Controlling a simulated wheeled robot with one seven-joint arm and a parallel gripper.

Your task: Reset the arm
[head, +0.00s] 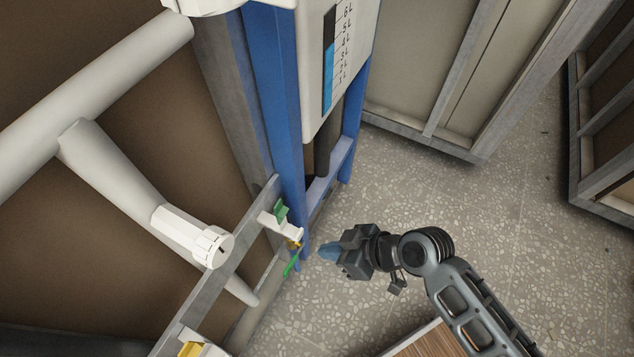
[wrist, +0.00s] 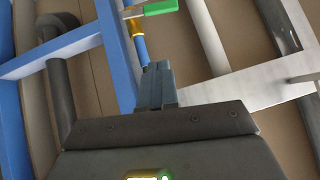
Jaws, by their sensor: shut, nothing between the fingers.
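My gripper (head: 328,252) shows in the head view at the end of my dark grey arm, above the speckled floor. Its blue-grey fingers are closed together and empty. In the wrist view the shut fingers (wrist: 155,80) point up toward a brass fitting and a green handle. The green-handled valve (head: 291,264) is on the metal frame just left of the gripper in the head view. The green handle (wrist: 160,7) also shows at the top of the wrist view. A small gap shows between fingertips and valve in the head view; in the wrist view they overlap, so contact is unclear.
A blue upright frame (head: 270,80) with a white tank (head: 340,60) stands left of my arm. White pipes (head: 110,170) and a grey rail (head: 235,255) are further left. A wooden-topped item (head: 425,343) is at the bottom. Terrazzo floor (head: 540,230) is open on the right.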

